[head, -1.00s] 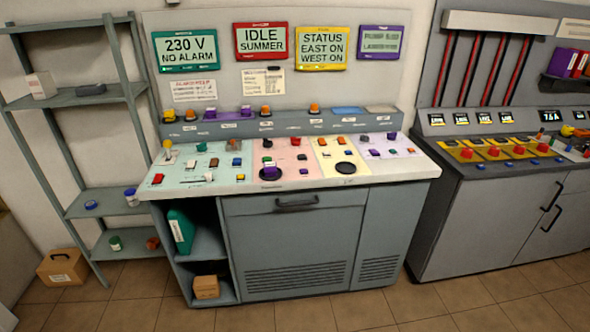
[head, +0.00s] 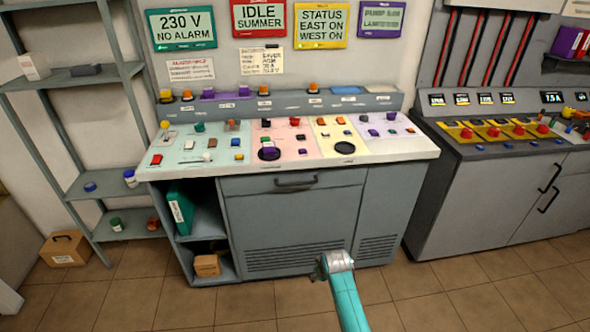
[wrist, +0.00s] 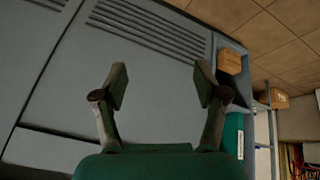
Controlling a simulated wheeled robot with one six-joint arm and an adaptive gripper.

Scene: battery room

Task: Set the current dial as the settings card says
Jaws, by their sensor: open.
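A pale card with small print (head: 261,61), apparently the settings card, hangs on the wall below the screens. Its lines are too blurred to read surely. The console top (head: 428,154) carries many small knobs and buttons, including a large dark round part on the pink panel (head: 268,154) and another on the yellow panel (head: 345,148). I cannot tell which control is the current dial. My gripper (wrist: 162,84) is open and empty in the wrist view, facing the grey cabinet front (wrist: 150,75). In the head view my arm shows low, in front of the cabinet, below the console top.
A grey shelf rack (head: 108,190) stands left. The cabinet's open bay holds a green binder (head: 180,213) and a cardboard box (head: 207,265). Tiled floor (head: 290,305) in front is clear.

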